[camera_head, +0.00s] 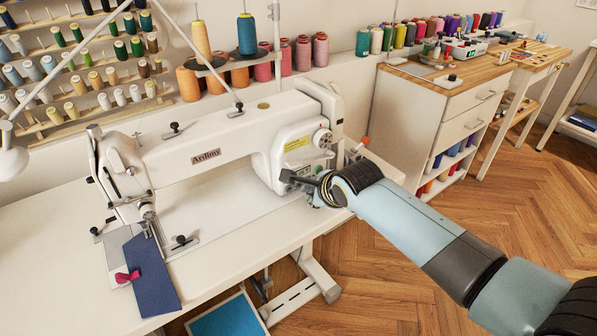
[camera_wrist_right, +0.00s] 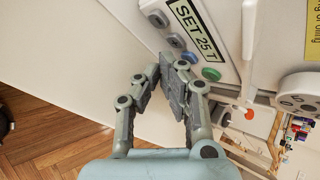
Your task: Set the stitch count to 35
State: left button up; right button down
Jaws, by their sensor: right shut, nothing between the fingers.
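The white sewing machine (camera_head: 210,150) stands on a white table. In the right wrist view its control panel (camera_wrist_right: 222,60) has a pale display (camera_wrist_right: 196,27) that reads "SET 25 T", seen tilted. My left gripper is out of view.
Blue fabric (camera_head: 150,275) with a red bow lies at the machine's left end. Thread cones (camera_head: 300,52) stand behind. A white cabinet (camera_head: 440,115) is to the right.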

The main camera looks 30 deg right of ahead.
aim_at(329, 218)
jog(key=s+p, duration=0.1)
jog(key=s, duration=0.1)
jog(key=s+p, duration=0.2)
jog(key=shift+s+d+r+p, duration=0.1)
jog(key=shift+s+d+p, duration=0.1)
jog(key=shift+s+p, duration=0.45)
jog(key=shift+s, duration=0.35)
dwell(1.4)
